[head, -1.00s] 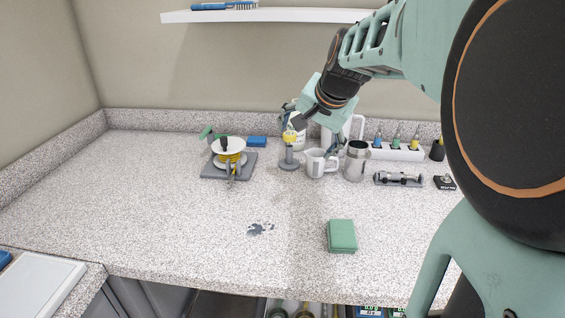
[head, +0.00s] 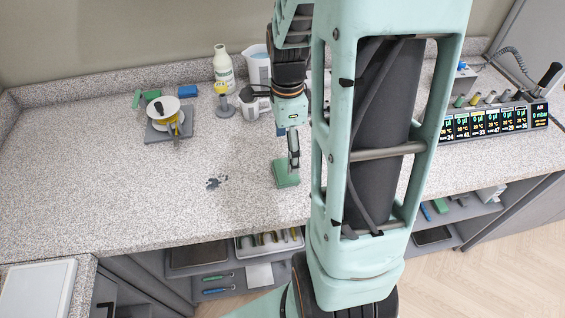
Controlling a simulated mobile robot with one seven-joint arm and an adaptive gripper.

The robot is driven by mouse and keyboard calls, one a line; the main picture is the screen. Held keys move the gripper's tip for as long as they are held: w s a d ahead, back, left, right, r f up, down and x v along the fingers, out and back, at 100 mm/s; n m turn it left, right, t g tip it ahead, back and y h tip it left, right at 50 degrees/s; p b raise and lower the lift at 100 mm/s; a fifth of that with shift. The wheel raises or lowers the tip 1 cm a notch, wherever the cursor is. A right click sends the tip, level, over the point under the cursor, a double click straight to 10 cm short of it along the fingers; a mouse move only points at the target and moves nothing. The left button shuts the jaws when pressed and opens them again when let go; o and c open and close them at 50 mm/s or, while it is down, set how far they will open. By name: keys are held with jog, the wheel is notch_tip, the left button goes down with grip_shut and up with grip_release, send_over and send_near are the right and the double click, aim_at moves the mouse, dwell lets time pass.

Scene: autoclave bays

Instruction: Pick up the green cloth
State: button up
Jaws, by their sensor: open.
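The green cloth (head: 281,181) is a folded, block-like pad on the speckled countertop near its front edge, in the middle of the head view. My gripper (head: 293,163) points down over the cloth, and its fingers overlap the cloth's far right part in the picture. The jaws are open, seen nearly edge-on. Part of the cloth is hidden behind the fingers. I cannot tell whether the fingertips touch it.
A spool stand (head: 162,118), a white bottle (head: 223,68), a yellow-topped stand (head: 223,101) and a jug (head: 258,66) stand toward the back. A display unit (head: 495,122) is at right.

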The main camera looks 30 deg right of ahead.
aim_at(285, 169)
jog(key=shift+w+f+p, duration=0.15)
jog(key=shift+f+p, duration=0.1)
jog(key=shift+f, duration=1.8)
jog(key=shift+w+f+p, duration=0.1)
jog(key=shift+f+p, duration=0.1)
jog(key=shift+f, duration=1.85)
jog(key=shift+c, duration=0.7)
jog(key=c, duration=0.8)
